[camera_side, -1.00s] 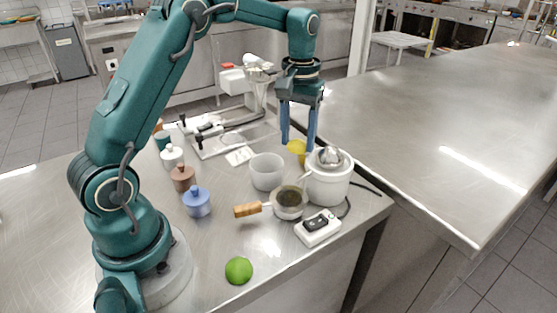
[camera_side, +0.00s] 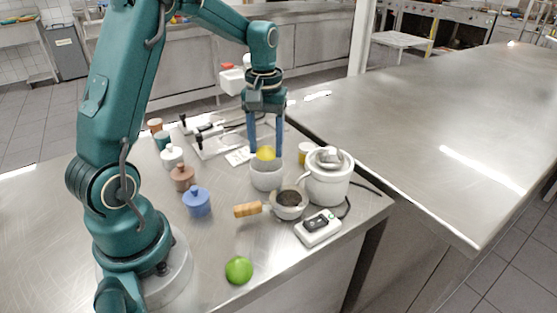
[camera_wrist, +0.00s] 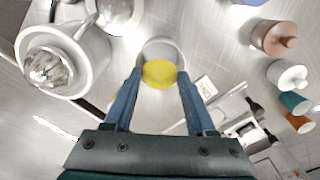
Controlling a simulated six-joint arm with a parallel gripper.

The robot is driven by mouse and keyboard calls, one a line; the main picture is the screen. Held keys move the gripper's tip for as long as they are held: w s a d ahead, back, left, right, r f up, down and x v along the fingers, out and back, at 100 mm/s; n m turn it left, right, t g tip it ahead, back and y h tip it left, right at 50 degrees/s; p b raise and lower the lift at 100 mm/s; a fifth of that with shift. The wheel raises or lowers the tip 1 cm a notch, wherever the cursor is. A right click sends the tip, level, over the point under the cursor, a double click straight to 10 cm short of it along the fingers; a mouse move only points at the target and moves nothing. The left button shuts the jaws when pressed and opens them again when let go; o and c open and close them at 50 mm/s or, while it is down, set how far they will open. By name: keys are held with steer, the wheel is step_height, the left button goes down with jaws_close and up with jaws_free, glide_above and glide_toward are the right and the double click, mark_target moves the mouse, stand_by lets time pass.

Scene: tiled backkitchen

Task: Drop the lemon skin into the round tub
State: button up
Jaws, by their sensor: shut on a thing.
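My gripper (camera_side: 265,153) is shut on the yellow lemon skin (camera_side: 265,154), which sits between its two blue fingertips. In the wrist view, the lemon skin (camera_wrist: 159,74) shows as a yellow round between the fingers of my gripper (camera_wrist: 160,74). The round tub (camera_side: 267,180) is a pale grey bowl on the steel counter. The lemon skin is over the tub's opening, at about rim height; the exact gap cannot be told. In the wrist view, the skin hides part of the tub (camera_wrist: 161,46).
The white juicer (camera_side: 329,182), a wooden-handled strainer (camera_side: 288,204) and a white switch box (camera_side: 318,228) stand right of and in front of the tub. Lidded jars, including a blue one (camera_side: 196,202), stand left. A green lime (camera_side: 239,270) lies at the front.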

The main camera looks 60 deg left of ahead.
steer(key=o, duration=1.2)
steer(key=shift+o, duration=0.7)
steer(key=shift+r, duration=0.1)
steer(key=shift+r, duration=1.9)
